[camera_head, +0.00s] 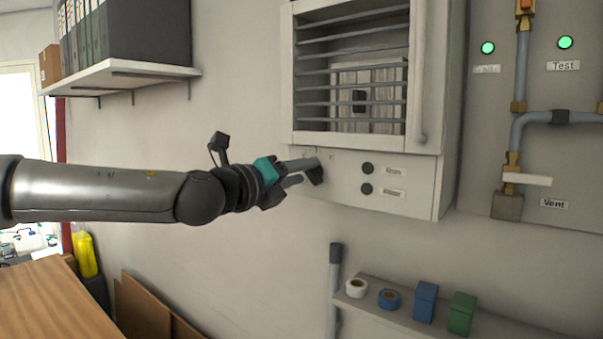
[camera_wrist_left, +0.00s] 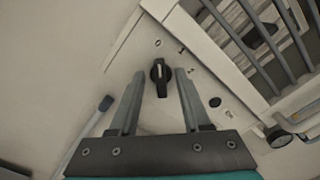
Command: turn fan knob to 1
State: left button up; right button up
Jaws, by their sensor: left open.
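The fan knob (camera_wrist_left: 160,76) is a black dial with a white pointer line on the white wall unit's lower panel. In the left wrist view it lies between the tips of my left gripper (camera_wrist_left: 158,92), with small marks beside it, one of which looks like 0. The white line runs roughly up and down in that view. The fingers are open, one on each side of the knob; I cannot tell whether they touch it. In the head view my left gripper (camera_head: 308,172) is at the panel's left end and hides the knob. My right gripper is not in view.
The wall unit (camera_head: 433,100) has a barred window above the panel. Two black buttons (camera_head: 368,169) with labels sit right of my gripper. Pipes and green lights (camera_head: 488,48) are at the right. A low shelf (camera_head: 400,312) holds tape rolls and small boxes.

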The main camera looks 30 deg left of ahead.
pick_arm(q)
jog(key=shift+w+d, duration=0.1)
jog(key=shift+w, duration=0.15)
grip_shut()
dwell(0.4)
